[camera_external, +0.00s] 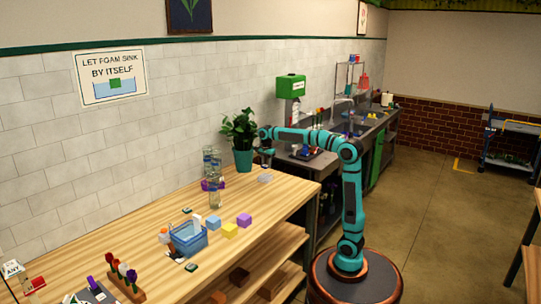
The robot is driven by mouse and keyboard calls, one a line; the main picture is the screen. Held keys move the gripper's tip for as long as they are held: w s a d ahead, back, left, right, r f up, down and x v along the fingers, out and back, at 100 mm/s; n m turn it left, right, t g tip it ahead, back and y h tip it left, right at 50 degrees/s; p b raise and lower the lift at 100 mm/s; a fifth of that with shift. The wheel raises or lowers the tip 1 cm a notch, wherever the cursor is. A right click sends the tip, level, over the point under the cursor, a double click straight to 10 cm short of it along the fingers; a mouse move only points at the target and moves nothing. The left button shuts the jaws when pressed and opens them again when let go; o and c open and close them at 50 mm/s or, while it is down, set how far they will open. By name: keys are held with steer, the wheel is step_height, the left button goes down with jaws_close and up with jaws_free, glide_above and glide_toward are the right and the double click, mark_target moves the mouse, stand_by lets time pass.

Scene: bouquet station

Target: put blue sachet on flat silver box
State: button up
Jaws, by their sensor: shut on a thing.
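My gripper (266,158) points down over the far end of the wooden counter, just right of the potted plant. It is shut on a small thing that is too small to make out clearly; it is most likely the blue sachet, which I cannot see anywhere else. A small flat pale silvery thing (265,178), likely the flat silver box, lies on the counter a little below my gripper in the picture. My gripper appears to be above it, apart from it.
The plant in a teal pot (243,160) stands close left of my gripper. A blue basket (188,238), yellow block (230,230), purple block (244,220) and flower rack (125,280) are on the near counter. The counter's right front strip is clear.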

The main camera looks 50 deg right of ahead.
mark_target(266, 176)
steer(key=shift+f, duration=2.85)
steer(key=shift+f, duration=0.1)
steer(key=o, duration=0.9)
steer(key=shift+o, duration=0.2)
step_height(266, 176, up, 12)
steer(key=shift+r, duration=0.1)
